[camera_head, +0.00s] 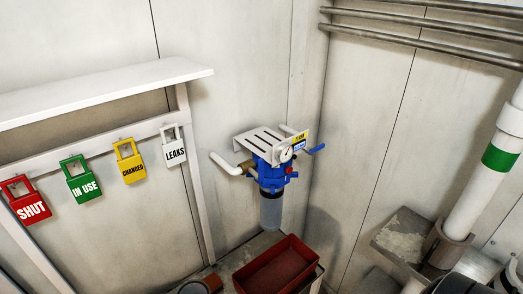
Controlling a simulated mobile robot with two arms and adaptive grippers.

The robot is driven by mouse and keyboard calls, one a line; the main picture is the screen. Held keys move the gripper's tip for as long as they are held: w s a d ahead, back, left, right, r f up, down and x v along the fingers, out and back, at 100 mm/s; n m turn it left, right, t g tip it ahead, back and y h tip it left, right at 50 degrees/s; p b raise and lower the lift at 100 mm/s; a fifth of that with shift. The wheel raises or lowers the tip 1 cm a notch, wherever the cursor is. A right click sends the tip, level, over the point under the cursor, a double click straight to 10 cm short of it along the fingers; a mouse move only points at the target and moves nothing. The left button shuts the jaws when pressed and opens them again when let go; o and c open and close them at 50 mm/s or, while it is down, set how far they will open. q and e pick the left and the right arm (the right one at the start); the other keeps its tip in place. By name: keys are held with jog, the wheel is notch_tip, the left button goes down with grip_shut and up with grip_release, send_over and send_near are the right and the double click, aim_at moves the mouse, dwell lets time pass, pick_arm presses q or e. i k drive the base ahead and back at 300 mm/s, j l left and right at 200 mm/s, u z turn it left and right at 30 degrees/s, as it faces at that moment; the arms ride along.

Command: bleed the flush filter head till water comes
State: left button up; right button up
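The flush filter has a blue head (268,172) mounted on the wall under a slotted white bracket (272,143). Its grey, translucent bowl (271,209) hangs below the head. A small round gauge (286,154) is on the front, with a red part (290,171) just under it that may be the bleed. A blue lever handle (317,149) sticks out to the right. A white pipe (224,165) joins at the left through a brass-coloured fitting. I see no water coming out. Neither of my grippers is in view.
A red tray (277,266) stands on a bench below the filter. Tags reading SHUT (31,209), IN USE (84,188), CHANGED (132,172) and LEAKS (175,154) hang from a rail under a shelf (95,92). A white pipe with a green band (500,159) stands at right.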

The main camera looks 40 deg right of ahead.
aim_at(289, 169)
jog(key=z, duration=1.3)
